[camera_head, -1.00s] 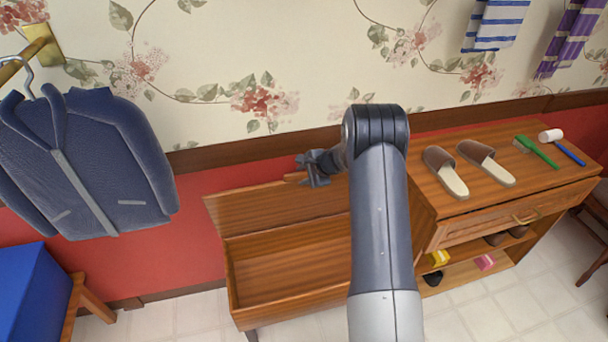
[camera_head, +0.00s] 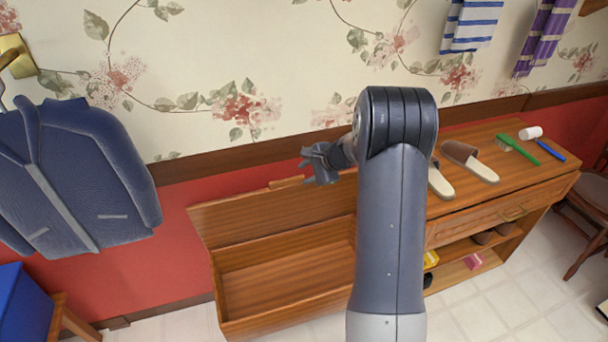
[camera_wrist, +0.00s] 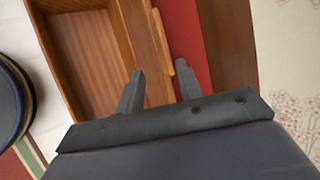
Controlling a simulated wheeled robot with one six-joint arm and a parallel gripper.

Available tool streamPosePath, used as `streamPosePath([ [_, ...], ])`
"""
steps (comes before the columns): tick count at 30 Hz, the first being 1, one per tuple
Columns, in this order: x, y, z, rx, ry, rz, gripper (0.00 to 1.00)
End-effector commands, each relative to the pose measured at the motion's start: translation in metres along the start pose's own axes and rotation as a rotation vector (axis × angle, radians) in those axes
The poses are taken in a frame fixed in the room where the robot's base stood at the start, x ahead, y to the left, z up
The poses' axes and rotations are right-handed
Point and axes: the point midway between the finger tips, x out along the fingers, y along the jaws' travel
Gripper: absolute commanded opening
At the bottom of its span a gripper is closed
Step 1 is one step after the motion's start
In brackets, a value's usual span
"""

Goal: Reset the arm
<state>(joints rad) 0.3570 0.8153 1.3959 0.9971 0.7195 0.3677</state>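My gripper (camera_head: 318,164) is above the back edge of an open wooden chest, in front of the red lower wall. In the wrist view my gripper (camera_wrist: 160,86) has its two fingers apart with nothing between them. Past the fingertips are the raised lid edge with a light wooden handle (camera_wrist: 188,80) and the red wall. My arm rises from the bottom of the head view and bends at the elbow, hiding part of the chest and the shelf unit.
The open chest (camera_head: 225,318) looks empty. At right, a wooden shelf unit (camera_head: 545,183) bears slippers (camera_head: 472,162), a green brush (camera_head: 540,150) and a blue-handled mallet (camera_head: 545,141). A blue jacket (camera_head: 75,180) hangs at left. A chair (camera_head: 585,215) stands far right.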

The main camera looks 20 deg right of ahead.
Motion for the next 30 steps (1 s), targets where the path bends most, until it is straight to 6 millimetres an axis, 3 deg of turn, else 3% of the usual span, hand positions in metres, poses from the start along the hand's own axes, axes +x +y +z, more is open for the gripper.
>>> streamPosePath([
  [11, 0.005, 0.000, 0.000, 0.000, -0.001, 0.000, 0.35],
  [30, 0.095, -0.001, 0.000, 0.000, -0.001, -0.001, 0.35],
])
